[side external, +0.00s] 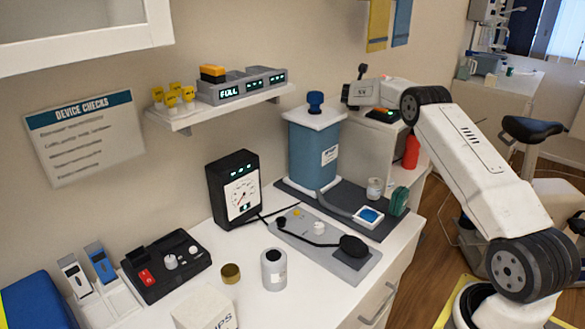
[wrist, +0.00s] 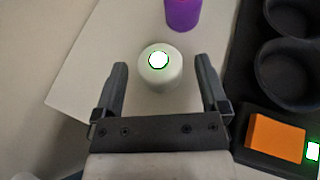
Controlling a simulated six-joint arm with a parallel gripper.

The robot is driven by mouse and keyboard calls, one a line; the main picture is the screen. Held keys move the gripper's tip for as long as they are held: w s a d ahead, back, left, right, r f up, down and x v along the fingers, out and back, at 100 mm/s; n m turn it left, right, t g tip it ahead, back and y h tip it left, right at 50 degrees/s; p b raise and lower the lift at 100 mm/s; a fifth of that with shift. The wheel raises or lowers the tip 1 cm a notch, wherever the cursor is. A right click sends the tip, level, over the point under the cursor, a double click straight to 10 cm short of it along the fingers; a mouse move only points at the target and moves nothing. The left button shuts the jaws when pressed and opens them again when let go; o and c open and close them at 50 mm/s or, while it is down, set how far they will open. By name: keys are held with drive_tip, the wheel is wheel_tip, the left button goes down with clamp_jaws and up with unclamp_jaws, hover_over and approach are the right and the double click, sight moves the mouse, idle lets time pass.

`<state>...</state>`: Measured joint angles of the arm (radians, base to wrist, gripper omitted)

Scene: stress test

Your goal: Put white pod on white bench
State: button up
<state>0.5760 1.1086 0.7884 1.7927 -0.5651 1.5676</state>
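The white pod (wrist: 160,76) is a short white cylinder with a bright, green-ringed top. In the wrist view it stands upright on a pale surface, between the two fingers in the picture, with a gap on each side. My gripper (wrist: 162,66) is open and empty; whether the fingers are down at pod height I cannot tell. In the side view my gripper (side external: 358,92) is at the back, over the pale cabinet behind the blue tank. The pod cannot be made out there. A white bench (side external: 325,285) runs along the front.
In the wrist view a purple cylinder (wrist: 182,12) stands beyond the pod, and a black holder with round cups (wrist: 292,68) and an orange block (wrist: 276,137) are at right. In the side view the blue tank (side external: 312,155) stands near my gripper. Devices and containers crowd the bench.

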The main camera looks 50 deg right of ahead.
drive_tip(key=shift+a+r, duration=0.15)
drive_tip(key=shift+r, duration=0.1)
drive_tip(key=shift+s+a+r, duration=0.1)
drive_tip(key=shift+a, duration=0.05)
drive_tip(key=v, duration=1.1)
drive_tip(key=shift+a, duration=0.15)
drive_tip(key=shift+s, duration=0.1)
idle(0.6)
drive_tip(key=shift+o, duration=0.4)
drive_tip(key=d+f, duration=0.1)
drive_tip(key=d, duration=0.1)
drive_tip(key=d+f+n+t, duration=0.1)
drive_tip(key=d+f+t+y, duration=0.1)
drive_tip(key=d, duration=0.1)
drive_tip(key=shift+w+d+n, duration=0.35)
drive_tip(key=shift+n, duration=0.05)
